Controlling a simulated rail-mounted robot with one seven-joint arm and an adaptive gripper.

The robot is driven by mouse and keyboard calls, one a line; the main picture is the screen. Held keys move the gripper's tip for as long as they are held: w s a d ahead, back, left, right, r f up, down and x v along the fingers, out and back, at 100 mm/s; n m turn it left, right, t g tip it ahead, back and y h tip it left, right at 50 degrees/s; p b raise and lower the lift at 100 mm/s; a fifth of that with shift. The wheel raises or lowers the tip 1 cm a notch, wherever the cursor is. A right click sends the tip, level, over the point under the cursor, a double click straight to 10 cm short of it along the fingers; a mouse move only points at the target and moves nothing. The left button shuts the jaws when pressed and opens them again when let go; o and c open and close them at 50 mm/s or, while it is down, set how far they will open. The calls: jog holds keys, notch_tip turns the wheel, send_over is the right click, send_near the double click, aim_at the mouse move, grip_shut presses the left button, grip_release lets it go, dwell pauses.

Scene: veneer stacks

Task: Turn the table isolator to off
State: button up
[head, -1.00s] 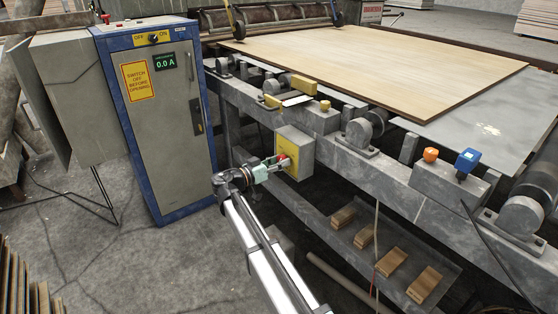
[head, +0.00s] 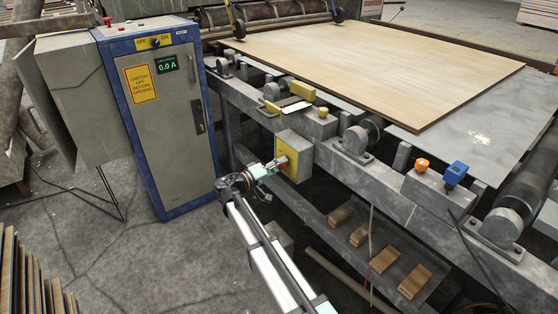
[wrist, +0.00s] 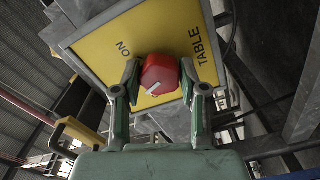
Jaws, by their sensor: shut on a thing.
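The table isolator (head: 293,148) is a grey box with a yellow face on the side of the table frame. In the wrist view its yellow face (wrist: 110,50) carries the words ON and TABLE. Its red knob (wrist: 160,73) has a white pointer mark towards the lower left in that view, not at the word ON. My gripper (wrist: 160,80) has one finger on each side of the knob and is shut on it. In the head view my gripper (head: 275,166) reaches the box from the lower left. No OFF label is readable on the isolator.
A blue-edged grey cabinet (head: 165,120) with its own off/on switch stands left of my arm. The table frame (head: 330,155) carries rollers and a large veneer sheet (head: 375,65). A lower shelf holds wooden blocks.

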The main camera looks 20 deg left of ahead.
jog(key=shift+r+n+p, duration=0.1)
jog(key=shift+n+p, duration=1.55)
jog(key=shift+n, duration=0.55)
jog(key=o, duration=1.2)
jog(key=shift+c, duration=0.2)
jog(key=v, duration=1.2)
